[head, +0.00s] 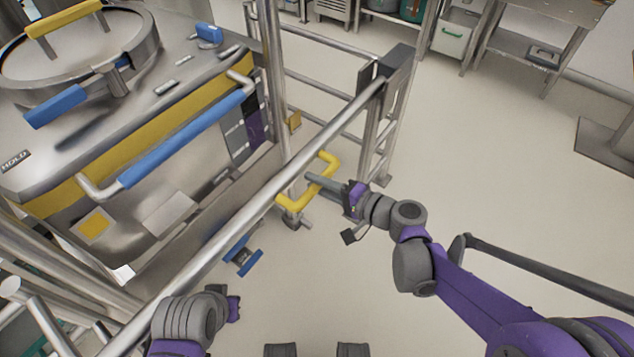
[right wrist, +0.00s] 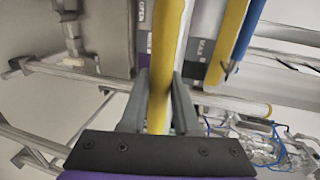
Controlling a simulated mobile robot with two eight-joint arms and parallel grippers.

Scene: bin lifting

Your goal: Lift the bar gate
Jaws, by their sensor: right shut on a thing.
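The bar gate (head: 240,222) is a long metal bar that runs slantwise from the lower left to a dark bracket (head: 398,62) at the upper right. A yellow U-shaped handle (head: 329,165) hangs on it. My right gripper (head: 314,181) is at this handle, shut on it. In the right wrist view the yellow handle (right wrist: 168,45) passes between the two grey fingers of my right gripper (right wrist: 157,103). My left gripper (head: 234,307) is low at the left, beside the bar; its fingers are not clear.
Behind the bar stands a large steel bin (head: 150,130) with a blue handle (head: 185,137), a yellow band and a round lid. Metal posts and rails (head: 275,75) frame it. Shelves (head: 530,40) line the back. The floor (head: 500,150) at right is clear.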

